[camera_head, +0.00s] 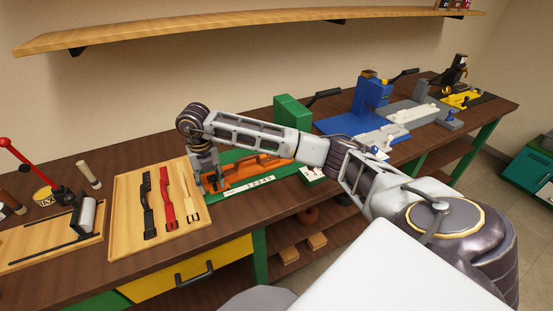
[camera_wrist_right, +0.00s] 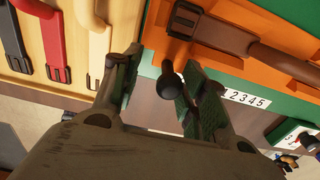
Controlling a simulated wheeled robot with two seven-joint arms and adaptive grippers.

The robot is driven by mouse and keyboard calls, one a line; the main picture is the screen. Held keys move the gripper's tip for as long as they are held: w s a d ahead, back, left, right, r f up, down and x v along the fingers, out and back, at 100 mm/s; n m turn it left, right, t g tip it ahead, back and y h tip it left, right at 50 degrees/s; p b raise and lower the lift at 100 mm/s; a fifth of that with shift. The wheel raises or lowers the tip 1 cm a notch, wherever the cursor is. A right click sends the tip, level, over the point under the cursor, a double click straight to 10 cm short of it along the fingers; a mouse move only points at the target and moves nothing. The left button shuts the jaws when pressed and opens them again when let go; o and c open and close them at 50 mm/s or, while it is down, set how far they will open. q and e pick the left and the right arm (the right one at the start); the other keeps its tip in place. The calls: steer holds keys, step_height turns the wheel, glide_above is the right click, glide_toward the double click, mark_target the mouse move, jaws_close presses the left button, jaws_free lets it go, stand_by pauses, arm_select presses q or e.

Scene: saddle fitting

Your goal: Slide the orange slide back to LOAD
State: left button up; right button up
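The orange slide (camera_head: 240,174) sits on a green fixture (camera_head: 262,180) with a number strip (camera_head: 246,187), partly hidden by my right arm. In the right wrist view the slide (camera_wrist_right: 235,52) carries a brown strap (camera_wrist_right: 232,38) with a dark buckle. My right gripper (camera_head: 207,184) is at the slide's left end. In the wrist view its fingers (camera_wrist_right: 158,78) are apart, with a round black knob (camera_wrist_right: 171,82) between them. The knob is closer to the right finger; a gap shows on its left, and contact is unclear. No LOAD marking is readable. My left gripper is not in view.
A wooden tray (camera_head: 126,198) with black, red and cream straps lies left of the fixture. Farther left is a roller board (camera_head: 40,243) with a red lever. A green press (camera_head: 291,112) stands behind, and blue (camera_head: 372,92) and yellow (camera_head: 461,100) machines are to the right.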

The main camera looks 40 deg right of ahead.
steer(key=shift+d+r+p, duration=0.15)
steer(key=shift+r+p, duration=1.65)
steer(key=shift+r, duration=1.2)
